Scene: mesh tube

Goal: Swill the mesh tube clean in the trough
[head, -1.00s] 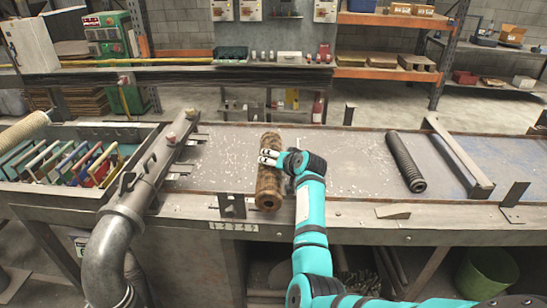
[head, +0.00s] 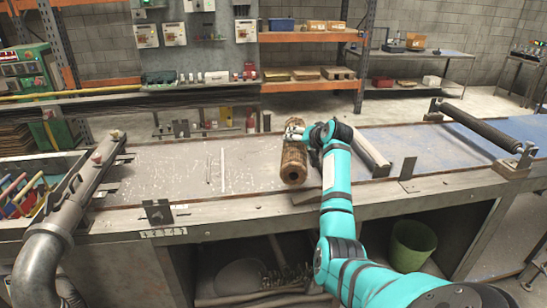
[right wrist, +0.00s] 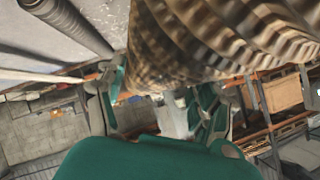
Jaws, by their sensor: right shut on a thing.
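The mesh tube (head: 294,167) is brown, ribbed and mottled, its open end toward me in the head view. My right gripper (head: 293,131) is shut on it near its far half, over the middle of the bench. In the right wrist view, the tube (right wrist: 165,50) fills the top centre, above the gripper (right wrist: 160,100). I cannot tell how high the tube is above the bench. A tank (head: 55,168) with coloured frames in it is cut off at the left edge; I cannot tell whether it is the trough. My left gripper is out of view.
A thick grey pipe (head: 62,208) stands beside the tank. The bench top (head: 190,170) left of the tube is clear, with pale specks. A metal bar (head: 371,155) lies right of the arm. A black roller (head: 480,126) sits on brackets farther right. A dark ribbed tube (right wrist: 70,22) shows in the wrist view.

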